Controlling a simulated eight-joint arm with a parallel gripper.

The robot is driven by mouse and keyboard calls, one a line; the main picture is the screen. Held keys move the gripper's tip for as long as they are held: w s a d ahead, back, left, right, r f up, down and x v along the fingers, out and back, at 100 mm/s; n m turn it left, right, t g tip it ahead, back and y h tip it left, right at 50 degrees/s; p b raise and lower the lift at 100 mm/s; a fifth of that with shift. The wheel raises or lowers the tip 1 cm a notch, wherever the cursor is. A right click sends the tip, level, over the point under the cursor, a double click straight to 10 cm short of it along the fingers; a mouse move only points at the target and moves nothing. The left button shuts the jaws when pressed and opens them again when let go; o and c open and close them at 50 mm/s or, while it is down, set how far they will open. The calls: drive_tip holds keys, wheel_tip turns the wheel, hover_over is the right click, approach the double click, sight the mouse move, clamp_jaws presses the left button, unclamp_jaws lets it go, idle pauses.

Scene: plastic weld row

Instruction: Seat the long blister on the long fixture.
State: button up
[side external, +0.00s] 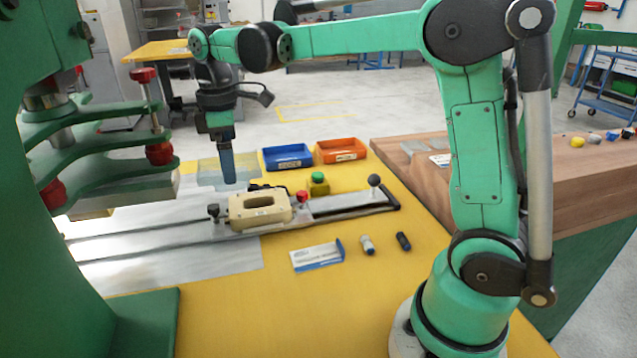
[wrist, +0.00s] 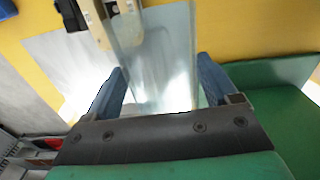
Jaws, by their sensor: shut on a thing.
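The cream long fixture (side external: 258,210), a block with an oval slot, sits on the metal slide on the yellow table. Part of it shows at the top of the wrist view (wrist: 103,22). My gripper (side external: 228,182) points down behind and left of the fixture, above the table. In the wrist view its blue fingers (wrist: 160,68) are shut on the long blister (wrist: 157,48), a clear, glossy strip reaching up the picture beside the fixture. The blister is apart from the fixture in the side view, where its clear outline is hard to make out.
The green press (side external: 95,160) stands at the left over the slide rails. A blue bin (side external: 287,157) and an orange bin (side external: 341,151) stand at the back. A red knob (side external: 302,197), a green-yellow piece (side external: 319,184) and a black-knobbed handle (side external: 374,181) are near the fixture. A card (side external: 317,256) lies in front.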

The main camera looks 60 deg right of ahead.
drive_tip(key=d+f, duration=0.1)
drive_tip(key=d, duration=0.1)
drive_tip(key=w+d+f, duration=0.1)
drive_tip(key=d+f, duration=0.1)
drive_tip(key=d, duration=0.1)
drive_tip(key=w+d+f, duration=0.1)
drive_tip(key=d, duration=0.2)
drive_tip(key=shift+w+d+f, duration=0.15)
drive_tip(key=shift+w+f, duration=0.1)
drive_tip(key=shift+f, duration=2.2)
drive_tip(key=shift+f, duration=1.4)
drive_tip(key=o, duration=0.8)
drive_tip(key=shift+c, duration=0.9)
drive_tip(key=shift+r, duration=0.1)
